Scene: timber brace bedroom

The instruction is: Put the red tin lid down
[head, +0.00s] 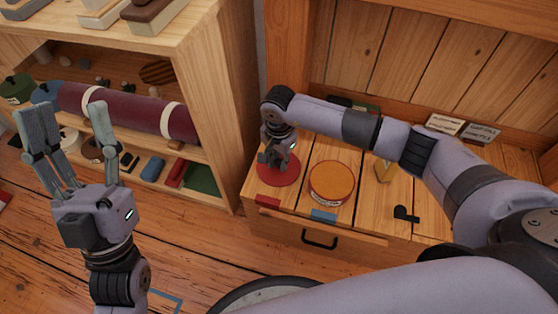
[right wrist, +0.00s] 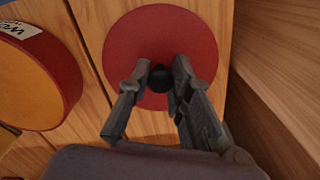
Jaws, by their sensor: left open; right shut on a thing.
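The red tin lid (head: 286,180) is a flat red disc at the left end of the wooden drawer top (head: 303,152). My right gripper (head: 272,160) is above the lid and shut on its dark knob. In the right wrist view the red disc (right wrist: 150,38) shows beyond the fingers of my right gripper (right wrist: 155,82), with the knob between them. I cannot tell whether the lid touches the wood or hovers just above it. My left gripper (head: 70,110) is open and empty at the far left, in front of the shelf.
A round red tin with an orange top (head: 331,182) stands just right of the lid, also in the right wrist view (right wrist: 35,75). A black piece (head: 405,213) and cards (head: 481,133) lie further right. An open shelf (head: 222,100) stands left of the drawer unit.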

